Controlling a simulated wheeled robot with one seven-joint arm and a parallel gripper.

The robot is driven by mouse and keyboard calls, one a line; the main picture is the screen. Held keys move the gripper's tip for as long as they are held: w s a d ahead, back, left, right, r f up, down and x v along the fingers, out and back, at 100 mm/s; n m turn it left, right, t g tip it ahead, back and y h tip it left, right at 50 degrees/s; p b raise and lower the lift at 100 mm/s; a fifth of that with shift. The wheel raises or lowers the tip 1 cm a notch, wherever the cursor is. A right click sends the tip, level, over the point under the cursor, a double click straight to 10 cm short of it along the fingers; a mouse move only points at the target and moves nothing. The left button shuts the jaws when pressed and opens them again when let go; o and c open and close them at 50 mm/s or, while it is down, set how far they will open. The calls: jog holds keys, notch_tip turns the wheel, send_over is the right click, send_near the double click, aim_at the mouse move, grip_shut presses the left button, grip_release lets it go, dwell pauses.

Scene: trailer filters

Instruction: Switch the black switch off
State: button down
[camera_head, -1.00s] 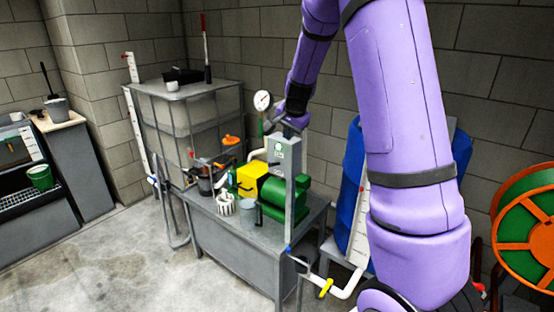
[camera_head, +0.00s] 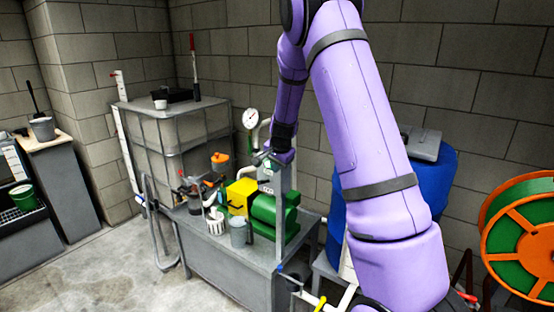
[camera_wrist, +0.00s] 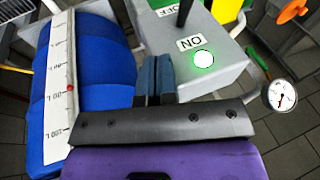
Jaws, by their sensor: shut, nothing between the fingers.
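The black switch (camera_wrist: 183,13) is a lever on the grey switch box (camera_wrist: 222,72) in the wrist view; its upper end is cut off by the frame edge. An OFF label and an ON label are on the box, and the green lamp next to ON is lit. My gripper (camera_wrist: 156,62) is shut and empty, with its fingertips close to the box's edge, below and left of the lever. I cannot tell whether they touch the box. In the head view the box (camera_head: 268,174) stands on a post, its top hidden by my gripper (camera_head: 265,158).
A blue barrel (camera_wrist: 100,60) with a white scale is left of the fingers in the wrist view. A pressure gauge (camera_head: 250,118), yellow box (camera_head: 240,195) and green motor (camera_head: 272,214) are near the post. A hose reel (camera_head: 520,240) stands at the right.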

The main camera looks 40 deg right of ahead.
aim_at(264, 182)
jog(key=w+f, duration=0.2)
jog(key=f, duration=0.1)
jog(key=w+a+f, duration=0.1)
jog(key=shift+f, duration=0.25)
jog(key=shift+w+a+f, duration=0.25)
jog(key=shift+w+f, duration=0.15)
jog(key=shift+w, duration=0.2)
